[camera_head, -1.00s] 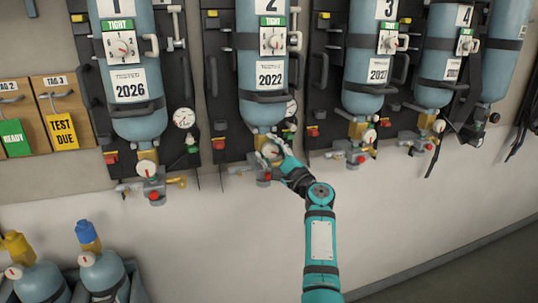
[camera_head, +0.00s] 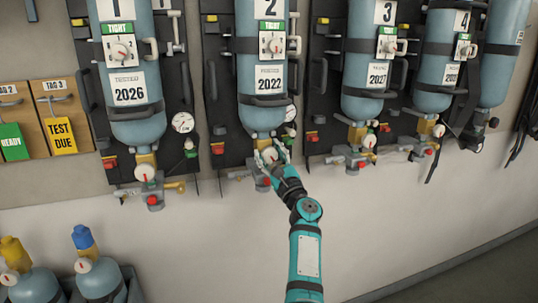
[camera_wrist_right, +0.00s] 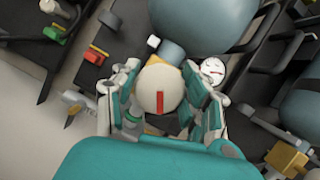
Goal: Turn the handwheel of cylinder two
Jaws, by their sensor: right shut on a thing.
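Cylinder two (camera_head: 262,105) is a pale blue cylinder hanging upside down on the wall, with a green "TIGHT" label and a "2022" tag. Its handwheel is a round cream knob with a red bar, at the valve below the cylinder. In the head view the fingers partly cover it. In the right wrist view the handwheel (camera_wrist_right: 160,103) sits between the two fingers, its red bar upright in the picture. My right gripper (camera_head: 269,154) is shut on the handwheel, one finger on each side. My left gripper is not in view.
Cylinder one (camera_head: 133,95) hangs to the left and cylinder three (camera_head: 370,75) to the right, with similar valves below. A gauge (camera_wrist_right: 212,70) sits close beside the right finger in the wrist view. Two small cylinders stand at lower left. The wall below is clear.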

